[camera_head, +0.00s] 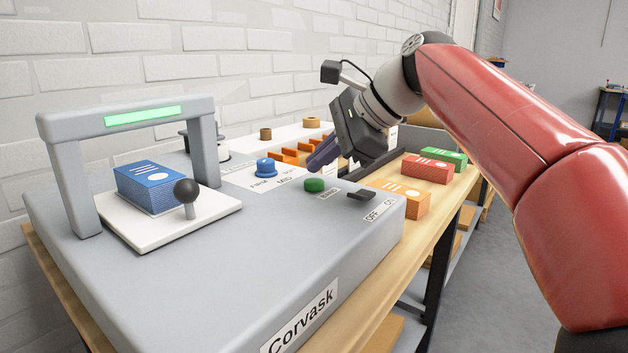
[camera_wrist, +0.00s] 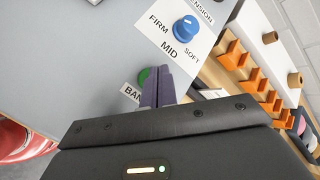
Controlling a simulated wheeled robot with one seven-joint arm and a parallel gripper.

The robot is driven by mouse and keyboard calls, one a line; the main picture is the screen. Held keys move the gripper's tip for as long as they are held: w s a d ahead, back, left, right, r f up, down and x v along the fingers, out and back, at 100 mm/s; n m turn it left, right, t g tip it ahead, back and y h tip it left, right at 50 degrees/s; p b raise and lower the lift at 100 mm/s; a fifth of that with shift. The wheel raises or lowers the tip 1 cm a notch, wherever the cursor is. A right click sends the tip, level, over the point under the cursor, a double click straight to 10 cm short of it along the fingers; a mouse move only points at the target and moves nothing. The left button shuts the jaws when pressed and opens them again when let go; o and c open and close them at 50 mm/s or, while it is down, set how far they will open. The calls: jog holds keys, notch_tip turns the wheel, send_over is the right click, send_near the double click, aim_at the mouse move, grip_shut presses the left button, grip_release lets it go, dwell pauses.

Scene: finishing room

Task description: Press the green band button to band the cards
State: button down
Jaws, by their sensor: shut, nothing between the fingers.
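The green band button (camera_head: 314,185) is a round knob on top of the grey banding machine (camera_head: 270,240), beside a label partly reading "BAND". In the wrist view the green button (camera_wrist: 145,76) is partly hidden behind my fingers. My gripper (camera_head: 318,160) is shut and empty, its dark purple fingers just behind and above the button in the head view. I cannot tell whether the fingertips touch it. The blue card stack (camera_head: 150,187) sits on the white plate (camera_head: 133,235) under the machine's arch (camera_head: 140,112), whose light strip glows green.
A blue tension dial (camera_head: 266,167) points near MID, and a black off/on switch (camera_head: 361,195) lies right of the button. A black-knobbed lever (camera_head: 187,195) stands by the cards. Orange (camera_head: 402,198), red (camera_head: 427,169) and green (camera_head: 443,157) card stacks line the wooden bench at right.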

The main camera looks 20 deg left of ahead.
aim_at(321, 182)
jog(key=shift+f, duration=0.3)
jog(key=shift+f+b, duration=0.3)
jog(key=shift+f, duration=0.25)
dwell(0.6)
jog(key=shift+r, duration=0.1)
jog(key=shift+r+p, duration=0.9)
jog(key=shift+p, duration=0.3)
notch_tip(321, 182, up, 3)
jog(key=p, duration=0.3)
jog(key=shift+r, duration=0.95)
